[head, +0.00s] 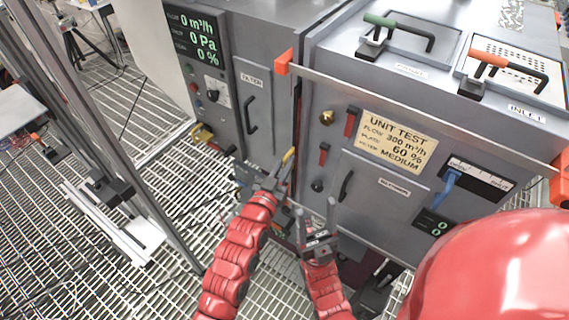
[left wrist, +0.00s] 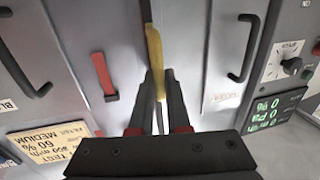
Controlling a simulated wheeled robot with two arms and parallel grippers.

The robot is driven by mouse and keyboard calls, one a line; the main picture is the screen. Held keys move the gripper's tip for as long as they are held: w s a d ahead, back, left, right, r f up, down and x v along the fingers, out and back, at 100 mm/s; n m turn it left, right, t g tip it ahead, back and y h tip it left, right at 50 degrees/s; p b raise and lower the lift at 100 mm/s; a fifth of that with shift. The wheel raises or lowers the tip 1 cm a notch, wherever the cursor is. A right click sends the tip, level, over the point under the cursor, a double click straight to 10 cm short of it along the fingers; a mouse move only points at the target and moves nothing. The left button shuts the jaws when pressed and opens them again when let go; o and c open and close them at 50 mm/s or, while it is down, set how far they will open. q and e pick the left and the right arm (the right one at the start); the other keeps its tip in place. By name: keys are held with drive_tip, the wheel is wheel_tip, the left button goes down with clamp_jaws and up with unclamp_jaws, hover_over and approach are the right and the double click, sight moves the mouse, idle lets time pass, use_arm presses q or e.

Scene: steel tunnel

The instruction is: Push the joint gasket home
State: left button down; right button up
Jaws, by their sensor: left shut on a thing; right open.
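A yellow strip (head: 289,155), which looks like the joint gasket or part of it, is at the seam between the left cabinet (head: 230,90) and the right unit (head: 335,135). My left gripper (head: 279,176) is shut on it, low on the seam. In the left wrist view the yellow strip (left wrist: 155,60) runs up from between the fingers (left wrist: 158,98) along the dark joint. I cannot tell how deep it sits. My right gripper (head: 316,212) is open and empty, lower and to the right, in front of the right unit.
An orange-ended bar (head: 420,108) crosses the right unit's upper front edge. A yellow handle (head: 202,134) is on the left cabinet.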

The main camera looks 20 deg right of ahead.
use_arm(q)
drive_tip(key=shift+w+d+f+b, duration=0.2)
drive_tip(key=shift+w+d+b, duration=0.3)
drive_tip(key=shift+b, duration=0.45)
drive_tip(key=shift+r, duration=0.25)
drive_tip(key=c, duration=1.2)
unclamp_jaws()
drive_tip(key=shift+c, duration=0.2)
drive_tip(key=o, duration=0.4)
drive_tip(key=shift+w+d+f, duration=0.1)
drive_tip(key=shift+d, duration=0.15)
drive_tip(key=shift+c, duration=0.2)
drive_tip(key=shift+a, duration=0.1)
